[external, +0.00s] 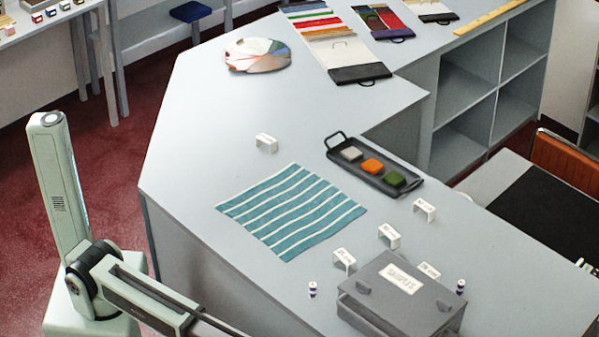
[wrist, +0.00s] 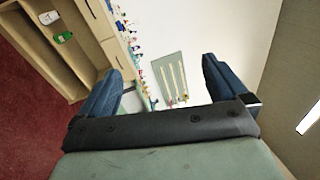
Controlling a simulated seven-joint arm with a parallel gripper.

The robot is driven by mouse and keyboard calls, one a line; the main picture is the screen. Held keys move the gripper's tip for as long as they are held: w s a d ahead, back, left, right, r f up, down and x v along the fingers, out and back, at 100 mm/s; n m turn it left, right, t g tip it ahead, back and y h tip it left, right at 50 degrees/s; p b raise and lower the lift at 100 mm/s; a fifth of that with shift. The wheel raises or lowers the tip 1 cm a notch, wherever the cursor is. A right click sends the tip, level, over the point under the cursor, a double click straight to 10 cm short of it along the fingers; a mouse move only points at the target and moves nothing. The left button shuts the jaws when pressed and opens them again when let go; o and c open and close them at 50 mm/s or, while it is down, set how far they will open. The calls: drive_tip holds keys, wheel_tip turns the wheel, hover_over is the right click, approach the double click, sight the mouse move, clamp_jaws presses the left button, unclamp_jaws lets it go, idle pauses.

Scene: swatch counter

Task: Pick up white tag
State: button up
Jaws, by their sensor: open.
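Several small white tags, shaped like bent stands, are on the grey counter in the external view. One white tag (external: 266,142) stands alone behind the striped cloth. Others are a tag right of the tray (external: 424,209), a tag near the middle (external: 389,235), a tag left of the grey box (external: 344,261) and a tag at the box's back edge (external: 429,271), partly hidden. My gripper (wrist: 162,68) is open and shows in the wrist view, with nothing seen between its dark blue fingers. It is out of the external view. I cannot make out a white tag in the wrist view.
A teal striped cloth (external: 291,212) lies flat on the counter. A black tray (external: 410,187) holds grey, orange and green blocks. A grey labelled box (external: 402,302) stands at the front between small purple-and-white spools.

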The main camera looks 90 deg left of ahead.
drive_tip(key=w+a+r+m+t+y, duration=0.3)
drive_tip(key=w+a+r+m, duration=0.1)
drive_tip(key=w+a+r, duration=0.85)
drive_tip(key=w+a+r+n+y, duration=0.15)
drive_tip(key=a+n+y, duration=0.55)
drive_tip(key=a, duration=0.7)
drive_tip(key=w+a+r+n+y, duration=0.1)
drive_tip(key=w+a+n+y, duration=0.3)
drive_tip(key=a+n, duration=0.75)
drive_tip(key=s+a+f+n+g+y, duration=0.25)
drive_tip(key=s+a+n, duration=0.2)
drive_tip(key=a, duration=0.45)
drive_tip(key=s+a+f+n+g+y, duration=0.1)
drive_tip(key=s+a+f+n+g, duration=0.25)
drive_tip(key=a, duration=0.55)
drive_tip(key=s+a+f+n+g+y, duration=0.1)
drive_tip(key=s+a+n+g+y, duration=0.1)
drive_tip(key=s+a+n, duration=0.5)
drive_tip(key=n+g+h, duration=0.4)
drive_tip(key=n+g, duration=0.2)
drive_tip(key=g, duration=0.3)
hover_over(345, 256)
drive_tip(key=f, duration=0.3)
drive_tip(key=shift+w+f, duration=0.2)
drive_tip(key=shift+s+d+f, duration=0.1)
drive_tip(key=shift+s, duration=0.15)
drive_tip(key=shift+f, duration=3.7)
